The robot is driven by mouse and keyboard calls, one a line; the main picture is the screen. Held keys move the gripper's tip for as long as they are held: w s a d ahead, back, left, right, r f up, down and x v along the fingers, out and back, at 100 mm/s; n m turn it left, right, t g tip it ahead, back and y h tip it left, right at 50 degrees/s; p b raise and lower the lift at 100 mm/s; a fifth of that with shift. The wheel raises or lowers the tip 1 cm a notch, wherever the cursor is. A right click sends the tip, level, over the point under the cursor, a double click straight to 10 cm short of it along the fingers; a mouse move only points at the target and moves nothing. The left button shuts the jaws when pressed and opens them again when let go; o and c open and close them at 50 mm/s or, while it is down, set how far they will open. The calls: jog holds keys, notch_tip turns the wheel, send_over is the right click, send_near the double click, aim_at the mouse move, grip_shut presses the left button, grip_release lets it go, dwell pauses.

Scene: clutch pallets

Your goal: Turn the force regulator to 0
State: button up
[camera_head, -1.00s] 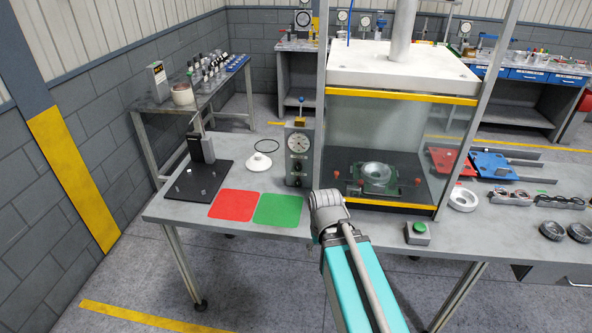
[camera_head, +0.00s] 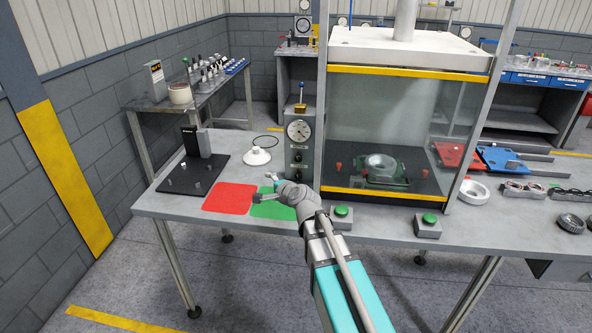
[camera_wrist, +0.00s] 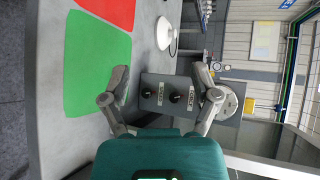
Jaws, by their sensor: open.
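The grey gauge unit (camera_head: 299,150) stands upright on the bench, left of the glass press cabinet, with a round white dial (camera_head: 299,130) near its top. In the wrist view, turned sideways, its panel (camera_wrist: 161,84) carries two black knobs, a left one (camera_wrist: 147,92) and a right one (camera_wrist: 175,97) nearer the dial (camera_wrist: 229,101). Small labels sit beside them; I cannot read which is the force regulator. My gripper (camera_head: 262,186) is open and empty over the green mat, in front of the unit. In the wrist view my gripper's fingers (camera_wrist: 163,80) flank the panel, apart from both knobs.
A red mat (camera_head: 229,198) and a green mat (camera_head: 272,208) lie on the bench. A white funnel-like piece (camera_head: 257,157) stands left of the unit. The glass cabinet (camera_head: 400,130) is close on the right. Green push buttons (camera_head: 341,212) sit along the front edge.

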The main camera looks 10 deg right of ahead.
jog(key=w+d+m+t+h+b, duration=0.3)
jog(key=w+m+t+b, duration=0.25)
jog(key=m, duration=0.55)
jog(key=m+h+b, duration=0.4)
jog(key=m+h, duration=0.4)
jog(key=m, duration=0.5)
send_near(298, 160)
jog(key=s+a+r, duration=0.1)
jog(key=s+a, duration=0.1)
jog(key=s, duration=0.1)
jog(key=shift+w+d+f+m+g+h+b, duration=0.1)
jog(key=shift+d+m+g+h+b, duration=0.2)
jog(key=shift+m+g, duration=0.4)
jog(key=shift+w, duration=0.15)
jog(key=x, duration=1.3)
jog(key=shift+w+d, duration=0.1)
jog(key=shift+w, duration=0.2)
grip_shut()
